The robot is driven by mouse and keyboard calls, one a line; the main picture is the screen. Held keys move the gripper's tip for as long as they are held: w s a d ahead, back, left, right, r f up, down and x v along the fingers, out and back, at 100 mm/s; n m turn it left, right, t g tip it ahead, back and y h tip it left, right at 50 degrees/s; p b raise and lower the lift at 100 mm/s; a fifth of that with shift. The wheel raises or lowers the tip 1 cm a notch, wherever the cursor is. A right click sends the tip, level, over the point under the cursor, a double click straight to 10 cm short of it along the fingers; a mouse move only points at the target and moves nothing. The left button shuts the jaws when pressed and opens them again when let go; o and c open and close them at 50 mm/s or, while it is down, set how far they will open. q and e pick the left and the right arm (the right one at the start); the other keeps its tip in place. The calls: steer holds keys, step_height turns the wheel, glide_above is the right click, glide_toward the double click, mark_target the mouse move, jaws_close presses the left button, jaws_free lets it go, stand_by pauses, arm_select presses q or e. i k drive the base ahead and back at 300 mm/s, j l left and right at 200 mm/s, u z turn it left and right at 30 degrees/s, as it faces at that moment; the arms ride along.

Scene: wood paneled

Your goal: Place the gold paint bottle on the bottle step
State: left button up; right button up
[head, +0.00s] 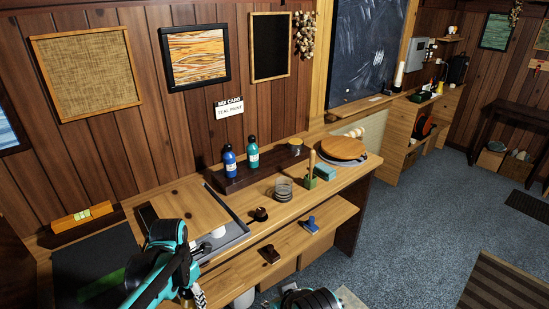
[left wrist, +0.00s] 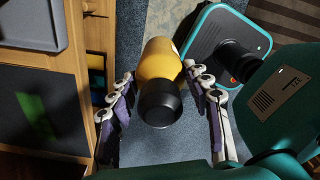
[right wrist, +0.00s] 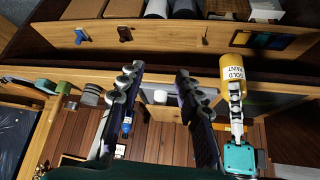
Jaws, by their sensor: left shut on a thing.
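The gold paint bottle (left wrist: 158,62) has a yellow body and black cap. My left gripper (left wrist: 163,95) is shut on it, one finger on each side. In the right wrist view the bottle (right wrist: 233,68) shows its "GOLD PAINT" label, off the front edge of the bench. In the head view my left arm mostly hides it. The bottle step (head: 228,184) is a long dark wooden block at the back of the bench. A blue bottle (head: 229,162) and a teal bottle (head: 252,155) stand on it. My right gripper (right wrist: 158,75) is open and empty.
A grey tray (head: 238,235) lies in front of the step. A coil of rings (head: 284,190), a green block (head: 310,182) and a round wooden board (head: 343,148) are on the bench. A lower shelf (head: 290,242) holds small stamps. The step is bare right of the teal bottle.

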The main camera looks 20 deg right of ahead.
mark_target(269, 163)
steer(key=i+l, duration=0.1)
steer(key=l, duration=0.45)
steer(key=i+l, duration=0.1)
steer(key=l, duration=0.5)
steer(key=i+l, duration=0.1)
steer(key=l, duration=0.45)
steer(key=i+l+u, duration=0.1)
steer(key=l, duration=0.45)
steer(key=i+l, duration=0.1)
steer(key=l, duration=0.5)
